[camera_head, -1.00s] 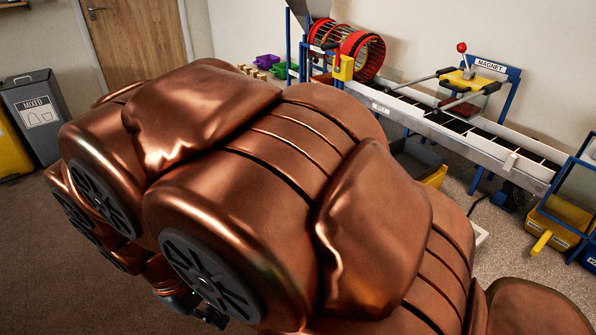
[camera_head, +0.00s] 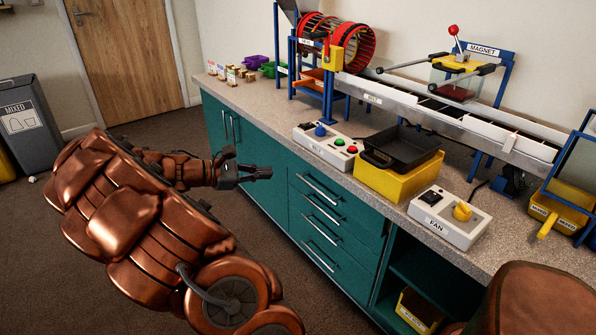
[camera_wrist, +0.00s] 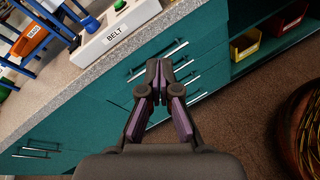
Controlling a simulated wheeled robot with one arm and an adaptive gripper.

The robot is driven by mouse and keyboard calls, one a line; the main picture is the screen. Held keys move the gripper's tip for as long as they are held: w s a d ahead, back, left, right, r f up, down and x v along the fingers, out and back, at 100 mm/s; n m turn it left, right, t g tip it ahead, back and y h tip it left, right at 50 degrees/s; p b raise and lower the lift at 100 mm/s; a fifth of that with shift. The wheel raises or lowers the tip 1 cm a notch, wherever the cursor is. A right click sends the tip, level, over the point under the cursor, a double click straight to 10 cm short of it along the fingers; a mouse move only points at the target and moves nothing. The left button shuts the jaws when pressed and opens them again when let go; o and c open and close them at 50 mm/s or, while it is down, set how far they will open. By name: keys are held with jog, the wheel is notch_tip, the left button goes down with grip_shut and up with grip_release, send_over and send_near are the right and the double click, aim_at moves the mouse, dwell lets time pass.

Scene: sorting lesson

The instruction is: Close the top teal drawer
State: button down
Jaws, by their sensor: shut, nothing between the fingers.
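The top teal drawer (camera_head: 350,203) is the uppermost of several stacked drawers under the worktop, with a silver bar handle. Its front looks flush or nearly flush with the cabinet; I cannot tell whether a small gap remains. My gripper (camera_head: 268,173) is in front of the cabinet, to the left of the drawer stack in the head view, apart from the handles. In the wrist view my gripper (camera_wrist: 159,70) has its fingers together, empty, and overlaps the upper handles. The top drawer (camera_wrist: 205,32) also shows there, partly hidden behind the fingers.
The worktop (camera_head: 270,115) above holds a belt control box (camera_head: 325,150), a yellow bin with a black tray (camera_head: 400,180), a fan box (camera_head: 450,218) and a conveyor. An open shelf (camera_head: 430,275) is right of the drawers. The floor before the cabinet is clear.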

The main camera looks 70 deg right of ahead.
jog(key=w+d+f+n+h+b, duration=0.2)
jog(key=w+d+f+n+h, duration=0.15)
jog(key=d+f, duration=0.35)
jog(key=n+t+h+b, duration=0.1)
jog(key=n+b, duration=0.1)
jog(key=n, duration=0.2)
send_near(305, 162)
jog(key=b+x, duration=0.3)
jog(key=x, duration=0.4)
jog(key=shift+d, duration=0.15)
